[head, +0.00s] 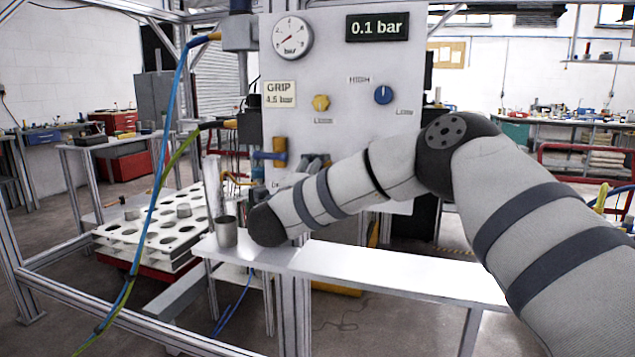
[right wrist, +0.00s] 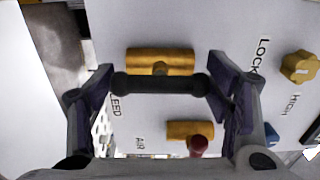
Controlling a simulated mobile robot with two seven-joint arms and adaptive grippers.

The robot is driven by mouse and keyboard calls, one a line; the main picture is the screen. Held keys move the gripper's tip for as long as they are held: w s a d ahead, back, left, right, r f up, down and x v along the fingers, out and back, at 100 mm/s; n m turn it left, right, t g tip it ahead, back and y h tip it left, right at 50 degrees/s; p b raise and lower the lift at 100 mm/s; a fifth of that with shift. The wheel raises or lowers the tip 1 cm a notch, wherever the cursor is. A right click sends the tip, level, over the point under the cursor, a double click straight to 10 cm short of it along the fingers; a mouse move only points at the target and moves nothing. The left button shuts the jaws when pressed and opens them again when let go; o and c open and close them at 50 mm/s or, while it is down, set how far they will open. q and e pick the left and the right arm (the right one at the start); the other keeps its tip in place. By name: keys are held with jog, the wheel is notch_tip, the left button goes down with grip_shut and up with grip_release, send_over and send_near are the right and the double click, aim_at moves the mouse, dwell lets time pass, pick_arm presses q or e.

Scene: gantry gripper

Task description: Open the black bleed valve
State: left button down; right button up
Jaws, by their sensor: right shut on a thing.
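The black bleed valve handle (right wrist: 160,84) is a short bar with rounded ends. It lies across and parallel to its brass valve body (right wrist: 160,56) on the white panel. My right gripper (right wrist: 162,80) is shut on the bar, with one purple-padded finger at each end. In the head view, my right gripper (head: 281,158) is at the panel's lower left, partly hidden by my own arm, and the black handle cannot be made out there. My left gripper is not in view.
A red-handled air valve (right wrist: 199,145) sits beside the bleed valve. A yellow knob (head: 321,102), a blue knob (head: 383,95), a gauge (head: 292,37) and a "0.1 bar" display (head: 377,27) are higher on the panel.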

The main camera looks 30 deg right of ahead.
jog(key=o, duration=0.9)
jog(key=shift+o, duration=0.2)
jog(key=v, duration=1.2)
jog(key=shift+d, duration=0.1)
